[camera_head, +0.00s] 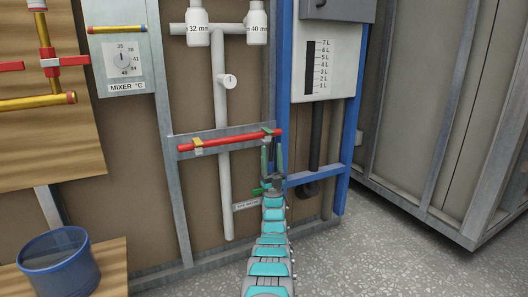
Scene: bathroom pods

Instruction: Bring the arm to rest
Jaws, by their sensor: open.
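My arm reaches up from the bottom of the head view. My gripper (271,150) is at its far end, with green fingers spread apart and nothing seen between them. The fingertips are just below the right end of a red pipe (232,141). I cannot tell whether they touch the pipe. The pipe lies slightly tilted across a grey metal rail (186,138). A yellow clip (197,146) is on its left part, and a green clip (268,132) is near its right end.
A blue frame (344,150) with a scaled white tank (322,60) stands right of my gripper. A blue bucket (58,265) sits on a wooden surface at lower left. Speckled floor (390,255) is open at lower right.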

